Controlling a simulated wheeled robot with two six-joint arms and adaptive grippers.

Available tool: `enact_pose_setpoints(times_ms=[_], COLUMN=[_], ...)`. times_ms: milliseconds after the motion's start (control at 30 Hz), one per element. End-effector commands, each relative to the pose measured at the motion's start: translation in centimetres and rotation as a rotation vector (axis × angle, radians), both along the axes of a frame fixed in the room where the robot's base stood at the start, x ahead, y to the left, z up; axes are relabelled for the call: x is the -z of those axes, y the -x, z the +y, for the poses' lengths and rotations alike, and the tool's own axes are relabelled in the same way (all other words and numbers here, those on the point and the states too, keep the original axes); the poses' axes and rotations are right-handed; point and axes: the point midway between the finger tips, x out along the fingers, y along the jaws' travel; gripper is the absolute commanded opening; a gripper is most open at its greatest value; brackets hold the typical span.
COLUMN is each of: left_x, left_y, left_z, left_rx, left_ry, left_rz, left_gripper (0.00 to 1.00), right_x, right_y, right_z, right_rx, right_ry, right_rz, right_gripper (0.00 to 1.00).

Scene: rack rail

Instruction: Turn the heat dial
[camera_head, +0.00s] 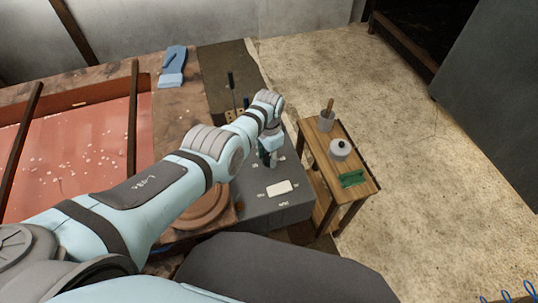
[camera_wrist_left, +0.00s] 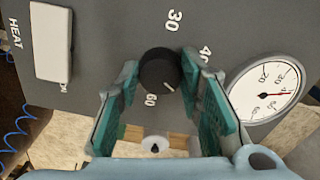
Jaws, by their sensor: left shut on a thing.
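The heat dial (camera_wrist_left: 157,68) is a round black knob with a white pointer mark, on the grey front of a control box, in the left wrist view. The numbers 30, 40 and 60 are printed around it, and its mark points toward the lower right of the picture. My left gripper (camera_wrist_left: 161,72), with green-padded fingers, is shut on the dial, one finger on each side. In the head view my left gripper (camera_head: 267,155) is at the top of the grey box (camera_head: 292,205), and the dial is hidden there. My right gripper is not in view.
A white plate (camera_wrist_left: 51,42) by the word HEAT and a round gauge (camera_wrist_left: 265,90) with a red needle flank the dial. A blue glove (camera_head: 173,66) lies at the back.

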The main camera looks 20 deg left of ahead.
Motion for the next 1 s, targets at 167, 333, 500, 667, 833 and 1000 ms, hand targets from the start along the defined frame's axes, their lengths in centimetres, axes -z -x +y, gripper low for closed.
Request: enact_pose_setpoints(times_ms=[167,333,500,667,833,1000], left_x=[0.2,0.1,0.1,-0.9,-4.3,-9.2], left_y=[0.2,0.1,0.1,-0.2,-0.2,-0.1], left_z=[-0.1,0.0,0.0,0.0,-0.1,-0.1], left_rx=[0.000,-0.002,-0.002,-0.002,-0.003,-0.002], left_ry=[0.003,0.002,0.001,0.001,0.003,0.003], left_rz=[0.004,0.003,0.001,-0.001,-0.005,-0.002], left_gripper=[0.48,0.54,0.54,0.54,0.54,0.54], right_x=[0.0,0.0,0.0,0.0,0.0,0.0], right_y=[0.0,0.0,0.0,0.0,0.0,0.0], right_z=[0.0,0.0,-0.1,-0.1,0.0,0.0], right_rx=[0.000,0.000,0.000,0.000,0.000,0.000], right_ry=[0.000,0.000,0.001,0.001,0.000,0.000], right_rz=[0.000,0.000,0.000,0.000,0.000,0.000], right_gripper=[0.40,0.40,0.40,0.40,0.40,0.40])
